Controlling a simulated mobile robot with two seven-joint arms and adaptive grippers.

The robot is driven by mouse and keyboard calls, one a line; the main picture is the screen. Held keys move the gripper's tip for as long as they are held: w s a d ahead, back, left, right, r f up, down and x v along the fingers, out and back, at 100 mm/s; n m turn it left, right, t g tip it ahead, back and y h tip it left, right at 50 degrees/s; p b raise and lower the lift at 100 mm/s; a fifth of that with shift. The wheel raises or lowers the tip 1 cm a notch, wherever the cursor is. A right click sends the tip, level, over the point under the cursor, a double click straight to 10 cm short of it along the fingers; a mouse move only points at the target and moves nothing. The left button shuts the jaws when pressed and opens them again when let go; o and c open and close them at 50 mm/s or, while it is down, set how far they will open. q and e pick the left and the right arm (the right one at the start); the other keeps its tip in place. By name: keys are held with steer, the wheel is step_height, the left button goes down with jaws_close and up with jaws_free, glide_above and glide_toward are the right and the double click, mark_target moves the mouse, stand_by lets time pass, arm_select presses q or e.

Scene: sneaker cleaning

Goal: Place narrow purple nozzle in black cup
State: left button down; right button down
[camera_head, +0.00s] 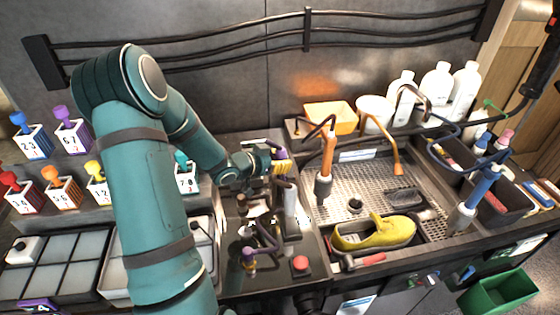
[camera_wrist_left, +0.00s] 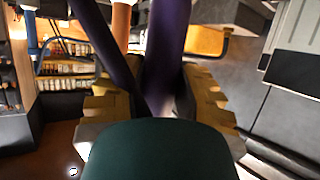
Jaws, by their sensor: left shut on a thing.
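My left gripper (camera_head: 281,164) is up over the back of the dark tool station, its yellow fingers showing. In the left wrist view the yellow ribbed fingers (camera_wrist_left: 162,105) are shut on a narrow purple nozzle (camera_wrist_left: 168,45), seen as a dark purple shaft between them. In the head view the held nozzle is mostly hidden by the gripper. The station below holds several metal and dark fittings, with a purple-topped tool (camera_head: 249,253) at its front. I cannot surely pick out the black cup among these dark parts.
Numbered white boxes with coloured nozzles (camera_head: 72,137) stand at left. An orange bin (camera_head: 331,117) and white bottles (camera_head: 437,84) stand behind. A red button (camera_head: 300,264) is in front.

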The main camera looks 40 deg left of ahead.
arm_select(q)
steer(key=shift+f, duration=0.15)
steer(key=c, duration=0.8)
jaws_free()
steer(key=shift+r, duration=0.25)
steer(key=p+v, duration=0.1)
steer(key=v, duration=1.1)
steer(key=shift+a, duration=0.1)
steer(key=shift+f, duration=0.1)
